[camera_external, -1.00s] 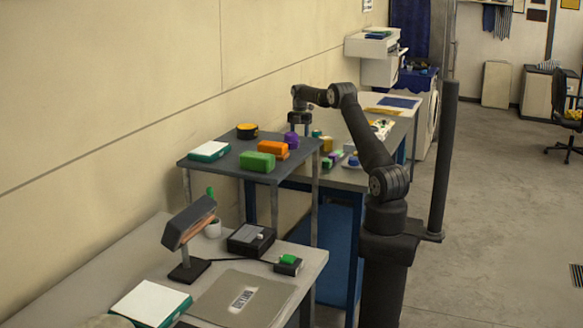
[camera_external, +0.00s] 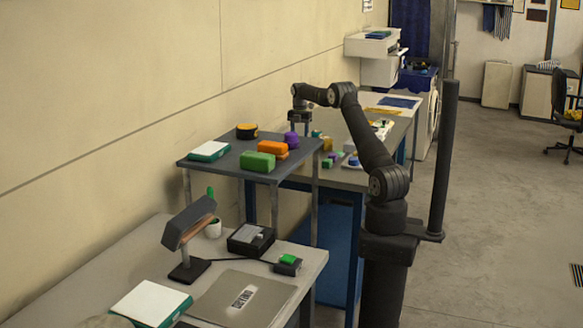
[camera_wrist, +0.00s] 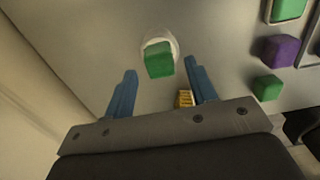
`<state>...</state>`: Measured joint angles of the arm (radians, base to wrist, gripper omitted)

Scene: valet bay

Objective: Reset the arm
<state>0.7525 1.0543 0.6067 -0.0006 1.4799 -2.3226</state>
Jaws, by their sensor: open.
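My gripper (camera_external: 299,126) hangs pointing down at the end of my bent arm, over the far table behind the raised shelf. In the wrist view my gripper (camera_wrist: 161,82) has its two blue fingers spread apart with nothing held between them. A green block (camera_wrist: 159,62) sits at a white round cup or dish (camera_wrist: 172,43), just ahead of the fingertips. I cannot tell whether it lies in it or on it. A small yellow block (camera_wrist: 184,98) lies near the right finger. In the external view the fingertips are hard to make out behind the purple piece.
The raised shelf (camera_external: 222,163) holds a green block (camera_external: 258,162), an orange block (camera_external: 272,147), a purple piece (camera_external: 292,140) and a black-yellow roll (camera_external: 247,131). In the wrist view a purple block (camera_wrist: 277,50) and a green cube (camera_wrist: 267,87) lie right. A wall is close left.

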